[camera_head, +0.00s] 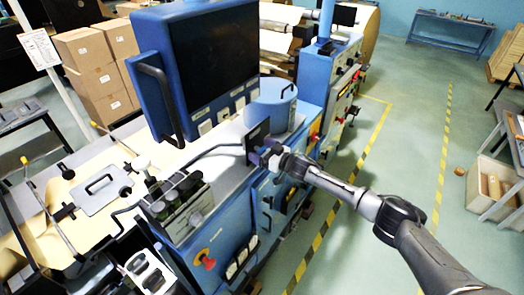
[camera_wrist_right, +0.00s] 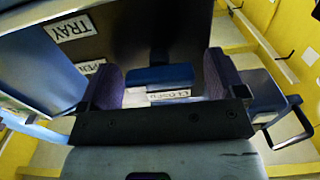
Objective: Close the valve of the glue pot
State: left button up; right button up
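The glue pot (camera_head: 270,103) is a blue cylinder on the machine, right of the big monitor in the head view. A dark plate (camera_head: 257,134) stands below it. My right gripper (camera_head: 262,155) is at this plate. In the wrist view its two purple fingers (camera_wrist_right: 164,80) are apart. A CLOSED label (camera_wrist_right: 168,95) shows just below the bar; an OPEN label (camera_wrist_right: 91,67) is partly hidden at the left. My left gripper is not in view.
A monitor (camera_head: 215,60) on a blue housing rises left of the pot. A control box (camera_head: 185,205) with knobs stands nearer. A TRAY label (camera_wrist_right: 72,27) shows in the wrist view.

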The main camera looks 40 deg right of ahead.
jog(key=c, duration=0.9)
